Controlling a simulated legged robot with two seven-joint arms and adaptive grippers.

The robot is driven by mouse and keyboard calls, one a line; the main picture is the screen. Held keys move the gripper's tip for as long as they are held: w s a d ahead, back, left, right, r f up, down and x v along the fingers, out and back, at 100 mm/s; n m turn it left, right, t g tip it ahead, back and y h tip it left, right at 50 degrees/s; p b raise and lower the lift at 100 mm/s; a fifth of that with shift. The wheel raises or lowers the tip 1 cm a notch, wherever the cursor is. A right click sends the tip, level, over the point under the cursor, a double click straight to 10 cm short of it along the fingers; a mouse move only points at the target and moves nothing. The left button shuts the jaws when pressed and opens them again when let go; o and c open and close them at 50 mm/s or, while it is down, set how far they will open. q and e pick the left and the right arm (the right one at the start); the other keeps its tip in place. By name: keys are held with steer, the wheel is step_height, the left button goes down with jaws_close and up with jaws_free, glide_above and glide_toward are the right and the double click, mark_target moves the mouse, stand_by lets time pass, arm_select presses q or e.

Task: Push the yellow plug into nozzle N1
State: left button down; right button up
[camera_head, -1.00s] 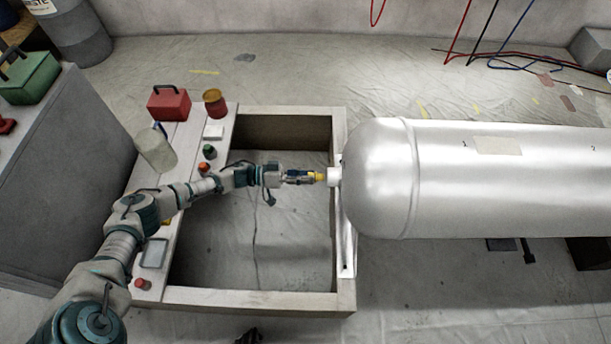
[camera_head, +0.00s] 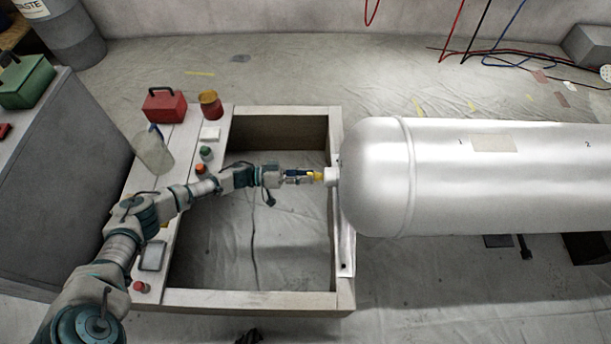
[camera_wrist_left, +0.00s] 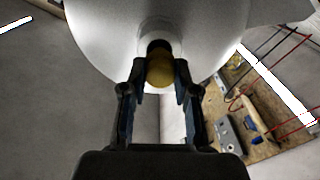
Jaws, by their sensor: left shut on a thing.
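The yellow plug (camera_head: 318,177) is between the fingertips of my left gripper (camera_head: 307,177), which is shut on it. The plug points right at the white nozzle stub (camera_head: 331,177) on the rounded left end of the silver tank (camera_head: 375,185). In the head view plug and nozzle look in line and touching or nearly so. I cannot tell how deep the plug sits. No N1 label is readable. My right gripper is not seen.
A pale rectangular frame (camera_head: 250,298) surrounds an open space under my left arm. Its left board carries a red box (camera_head: 164,106), an orange can (camera_head: 210,104), a translucent bottle (camera_head: 153,150) and several buttons. Hoses (camera_head: 485,40) hang at the back right.

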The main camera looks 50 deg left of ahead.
arm_select(q)
steer(key=shift+x, duration=1.2)
steer(key=c, duration=0.8)
jaws_free()
steer(key=v, duration=1.2)
steer(key=shift+f, duration=0.15)
